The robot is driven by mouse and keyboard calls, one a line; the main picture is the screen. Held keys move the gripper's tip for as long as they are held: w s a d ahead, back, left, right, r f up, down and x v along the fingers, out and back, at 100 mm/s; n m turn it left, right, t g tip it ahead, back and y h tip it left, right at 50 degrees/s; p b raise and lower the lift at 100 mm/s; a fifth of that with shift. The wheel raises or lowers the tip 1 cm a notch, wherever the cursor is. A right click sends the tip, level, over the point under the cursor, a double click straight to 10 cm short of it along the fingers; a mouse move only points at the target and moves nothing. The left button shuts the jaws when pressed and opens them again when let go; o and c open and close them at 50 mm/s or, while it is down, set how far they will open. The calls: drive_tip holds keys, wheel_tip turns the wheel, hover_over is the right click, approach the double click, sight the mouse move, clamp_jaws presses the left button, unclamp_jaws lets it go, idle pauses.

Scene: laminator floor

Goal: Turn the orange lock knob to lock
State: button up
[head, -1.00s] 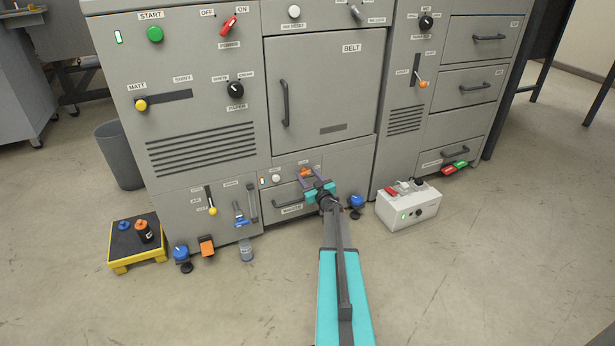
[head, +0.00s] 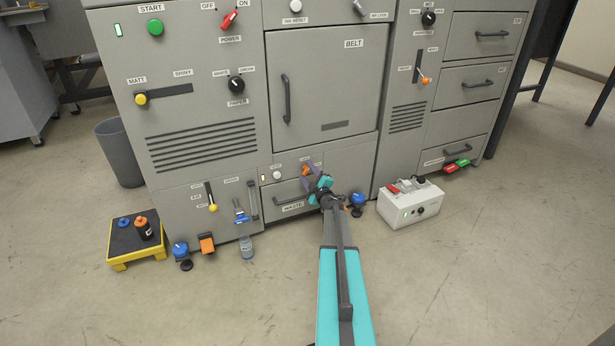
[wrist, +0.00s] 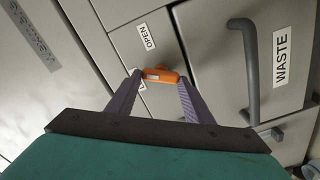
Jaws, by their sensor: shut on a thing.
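The orange lock knob (wrist: 161,76) sits on the grey panel beside the WASTE drawer in the wrist view. Its bar lies between both purple fingers of my gripper (wrist: 159,80), which is shut on it. A pale mark shows on the knob's face. An OPEN label (wrist: 150,37) is above it; another label (wrist: 141,84) at its left end is partly hidden and cannot be read. In the head view my gripper (head: 310,176) is rolled over at the orange knob (head: 305,170), low on the machine's front.
The WASTE drawer handle (wrist: 248,65) stands out close to the right finger. A white button (head: 277,174) is left of the knob in the head view. A white box (head: 410,205) is on the floor at right, and a yellow-edged platform (head: 122,256) at left.

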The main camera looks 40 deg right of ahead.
drive_tip(key=n+b, duration=0.1)
drive_tip(key=n, duration=0.1)
drive_tip(key=n+b, duration=0.1)
drive_tip(key=n, duration=0.1)
drive_tip(key=shift+w+a+f, duration=0.15)
drive_tip(key=shift+f, duration=0.05)
drive_tip(key=shift+r+n+b, duration=0.1)
drive_tip(key=shift+n+b, duration=0.55)
drive_tip(key=shift+n, duration=0.45)
drive_tip(key=o, duration=1.1)
drive_tip(key=shift+c, duration=0.2)
drive_tip(key=shift+s, duration=0.2)
drive_tip(key=p+v, duration=0.4)
drive_tip(key=v, duration=0.9)
drive_tip(key=shift+s, duration=0.25)
drive_tip(key=shift+w+a, duration=0.1)
drive_tip(key=shift+a, duration=0.05)
